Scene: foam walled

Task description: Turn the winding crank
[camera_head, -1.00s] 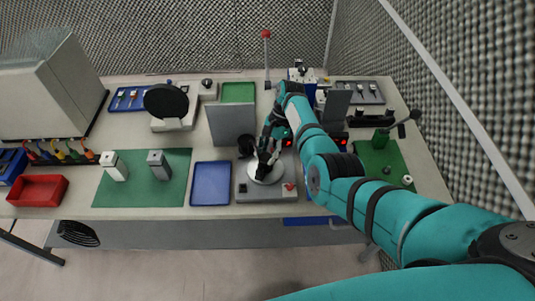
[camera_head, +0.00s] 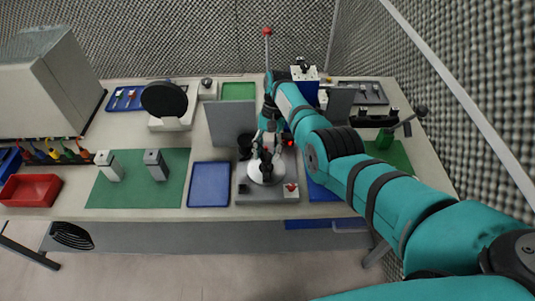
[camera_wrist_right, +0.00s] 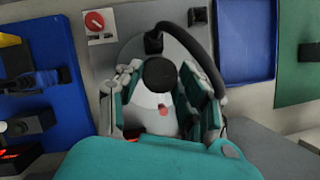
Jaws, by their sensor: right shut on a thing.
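The crank seems to be the white round disc (camera_head: 263,178) with an upright black knob, on a grey base (camera_head: 255,197) near the table's front edge. In the right wrist view the black knob (camera_wrist_right: 159,75) stands above the white disc (camera_wrist_right: 150,112), which bears a small red mark. My right gripper (camera_head: 266,160) reaches down over the disc. Its fingers (camera_wrist_right: 163,92) stand on either side of the knob and are shut on it. The fingers hide part of the disc. My left gripper is not in view.
A red knob (camera_head: 291,188) sits on the base's right corner. A black curved cable (camera_wrist_right: 203,60) runs close beside the fingers. A grey upright panel (camera_head: 229,124) stands behind to the left. A blue tray (camera_head: 209,184) lies left of the base.

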